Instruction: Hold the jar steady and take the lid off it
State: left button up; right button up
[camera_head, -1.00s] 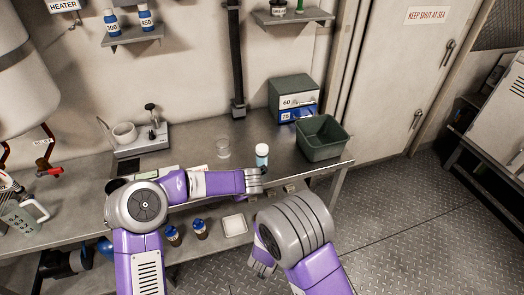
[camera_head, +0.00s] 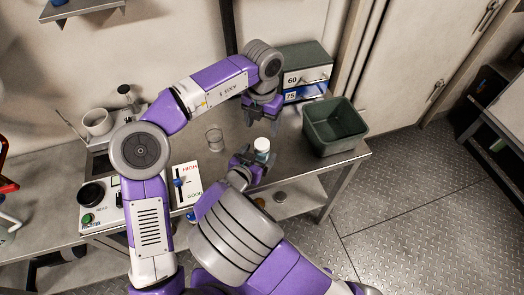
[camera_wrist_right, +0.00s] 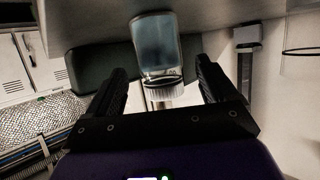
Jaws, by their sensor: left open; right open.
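The jar (camera_head: 261,156) stands upright on the metal bench near its front edge, its white lid (camera_head: 262,144) on top. My left gripper (camera_head: 263,117) is open, pointing down just above and behind the lid, apart from it. My right gripper (camera_head: 253,162) is open beside the jar, low on its near left side. In the right wrist view the picture is upside down: the bluish jar (camera_wrist_right: 155,42) and its ribbed white lid (camera_wrist_right: 165,91) show between the open fingers of my right gripper (camera_wrist_right: 160,75). I cannot tell whether either finger touches the jar.
A dark green bin (camera_head: 335,128) stands right of the jar at the bench's end. A clear beaker (camera_head: 214,139) stands to the left, beyond a HIGH/GOOD card (camera_head: 187,184). A drawer box (camera_head: 305,72) is at the back, close to my left wrist.

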aim_at(259, 154)
pick_arm(q)
jog(key=shift+w, duration=0.1)
pick_arm(e)
jog(key=shift+x, duration=1.8)
